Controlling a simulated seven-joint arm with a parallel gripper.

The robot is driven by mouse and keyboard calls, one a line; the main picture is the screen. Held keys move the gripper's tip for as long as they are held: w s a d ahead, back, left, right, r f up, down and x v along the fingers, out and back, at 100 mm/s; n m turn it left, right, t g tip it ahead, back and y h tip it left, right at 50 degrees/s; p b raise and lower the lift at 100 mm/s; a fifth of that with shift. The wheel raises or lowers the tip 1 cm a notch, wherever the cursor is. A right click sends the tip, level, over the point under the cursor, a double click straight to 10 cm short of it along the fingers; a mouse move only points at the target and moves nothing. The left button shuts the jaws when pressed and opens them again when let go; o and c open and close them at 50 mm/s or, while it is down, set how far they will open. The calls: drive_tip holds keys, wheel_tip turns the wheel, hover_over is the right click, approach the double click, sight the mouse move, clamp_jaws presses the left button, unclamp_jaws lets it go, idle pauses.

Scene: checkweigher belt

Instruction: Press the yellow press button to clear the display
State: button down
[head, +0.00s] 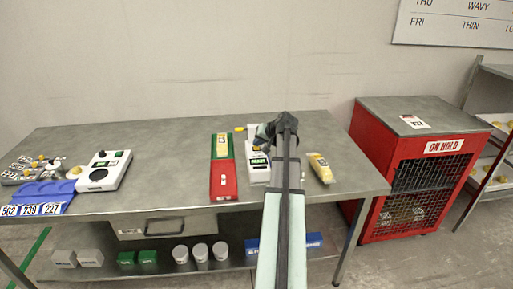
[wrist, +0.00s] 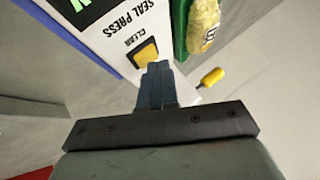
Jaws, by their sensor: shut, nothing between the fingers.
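The yellow press button (wrist: 146,51) is square, beside the word CLEAR. My gripper (wrist: 157,66) is shut and empty, its fingertips overlapping the button's lower right edge in the wrist view. I cannot tell whether they touch it.
A yellow-handled lever (wrist: 212,77) sticks out beside the press. A red and green unit (head: 223,180) stands left of the press, and a yellow packet (head: 320,167) lies to its right. A white control box (head: 104,171) and blue tray (head: 45,189) are far left.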

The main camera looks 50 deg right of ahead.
sight(258, 147)
drive_tip(key=shift+f, duration=0.15)
idle(0.3)
drive_tip(key=shift+r, duration=0.9)
drive_tip(key=shift+r, duration=2.5)
